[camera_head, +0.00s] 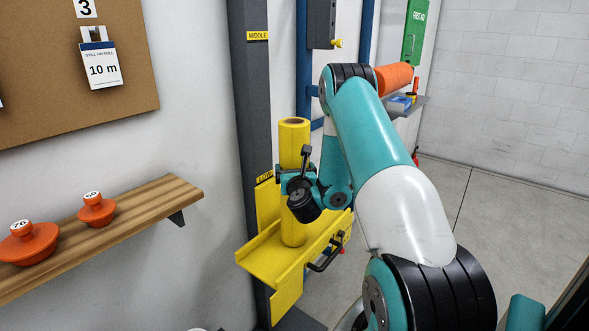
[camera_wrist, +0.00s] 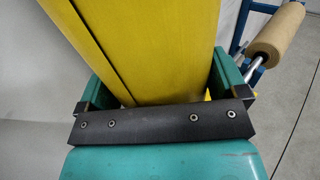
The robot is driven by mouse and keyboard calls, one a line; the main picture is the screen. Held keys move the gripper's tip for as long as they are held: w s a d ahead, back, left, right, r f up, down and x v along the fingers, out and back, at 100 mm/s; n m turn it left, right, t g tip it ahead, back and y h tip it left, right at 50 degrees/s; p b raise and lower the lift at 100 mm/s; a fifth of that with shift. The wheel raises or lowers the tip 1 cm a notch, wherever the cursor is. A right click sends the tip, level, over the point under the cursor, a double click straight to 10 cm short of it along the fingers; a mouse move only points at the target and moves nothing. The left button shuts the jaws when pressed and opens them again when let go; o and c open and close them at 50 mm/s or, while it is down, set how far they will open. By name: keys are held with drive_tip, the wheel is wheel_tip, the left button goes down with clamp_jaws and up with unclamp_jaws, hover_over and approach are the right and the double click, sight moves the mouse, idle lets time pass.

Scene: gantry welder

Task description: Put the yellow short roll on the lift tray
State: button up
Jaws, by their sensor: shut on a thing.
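The yellow short roll (camera_head: 293,150) stands upright in the head view, with a brown core showing at its top end. My gripper (camera_head: 294,178) is shut around its middle. The roll's lower end (camera_head: 293,232) is over the yellow lift tray (camera_head: 262,262) and looks to be at its floor; I cannot tell for sure whether it bears on it. In the wrist view the yellow roll (camera_wrist: 165,50) fills the space between the teal fingers of my gripper (camera_wrist: 165,92). Its lower end is hidden there.
A dark grey column (camera_head: 253,120) rises behind the tray, with a MIDDLE label above. A black handle (camera_head: 326,258) is at the tray's right. A wooden shelf (camera_head: 110,230) with orange weights is at left. An orange roll (camera_head: 394,78) is behind my arm. A brown roll (camera_wrist: 277,38) shows in the wrist view.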

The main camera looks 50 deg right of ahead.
drive_tip(key=shift+r, duration=0.15)
drive_tip(key=o, duration=1.5)
drive_tip(key=shift+f, duration=0.2)
drive_tip(key=shift+o, duration=0.2)
drive_tip(key=v, duration=1.2)
drive_tip(key=shift+r+b, duration=0.25)
drive_tip(key=shift+b, duration=0.05)
